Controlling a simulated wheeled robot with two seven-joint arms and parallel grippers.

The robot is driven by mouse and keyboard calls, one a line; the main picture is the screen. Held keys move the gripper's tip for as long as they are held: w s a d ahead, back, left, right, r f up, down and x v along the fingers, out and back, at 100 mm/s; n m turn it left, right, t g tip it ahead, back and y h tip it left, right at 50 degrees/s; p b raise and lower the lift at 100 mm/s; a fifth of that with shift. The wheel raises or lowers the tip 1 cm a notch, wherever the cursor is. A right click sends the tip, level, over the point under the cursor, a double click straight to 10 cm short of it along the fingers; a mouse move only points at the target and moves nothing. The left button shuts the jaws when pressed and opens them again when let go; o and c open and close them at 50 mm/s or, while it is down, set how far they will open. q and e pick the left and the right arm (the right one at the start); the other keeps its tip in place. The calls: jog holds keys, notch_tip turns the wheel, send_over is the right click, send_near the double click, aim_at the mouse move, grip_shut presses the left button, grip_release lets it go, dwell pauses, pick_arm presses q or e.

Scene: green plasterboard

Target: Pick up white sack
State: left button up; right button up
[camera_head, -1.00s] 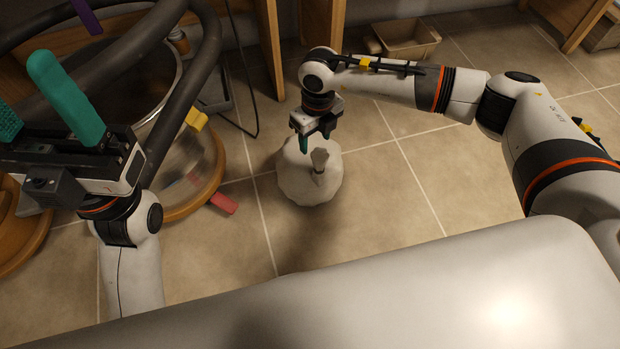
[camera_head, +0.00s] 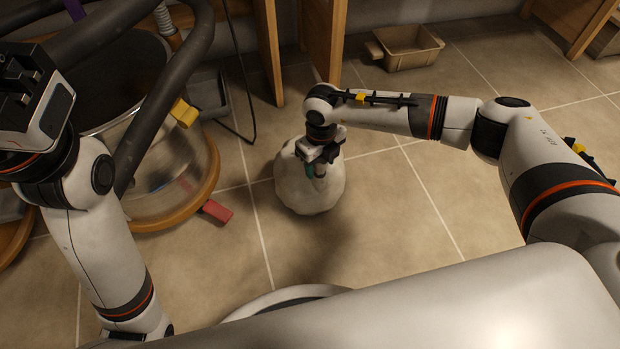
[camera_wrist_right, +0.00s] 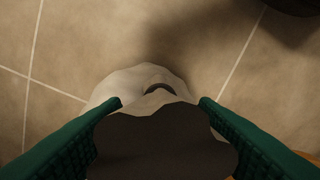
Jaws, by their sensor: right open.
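The white sack (camera_head: 310,196) stands on the tiled floor, round below with a gathered neck. My right gripper (camera_head: 314,172) points down right over its top and covers much of the neck. In the right wrist view the green fingers of the right gripper (camera_wrist_right: 160,104) are apart. The sack's neck with its dark top lies between them, and the pale body of the sack (camera_wrist_right: 124,82) shows beyond. My left gripper (camera_head: 32,98) is at the upper left edge, away from the sack; its fingers do not show.
A large glass vessel (camera_head: 170,160) with a wooden base stands left of the sack, with black tubes over it and a red piece (camera_head: 216,211) at its foot. A beige bin (camera_head: 405,47) lies at the back. Wooden furniture legs (camera_head: 321,45) stand behind. Floor right of the sack is clear.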

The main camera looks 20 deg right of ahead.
jog(key=shift+f, duration=0.15)
grip_shut()
dwell(0.4)
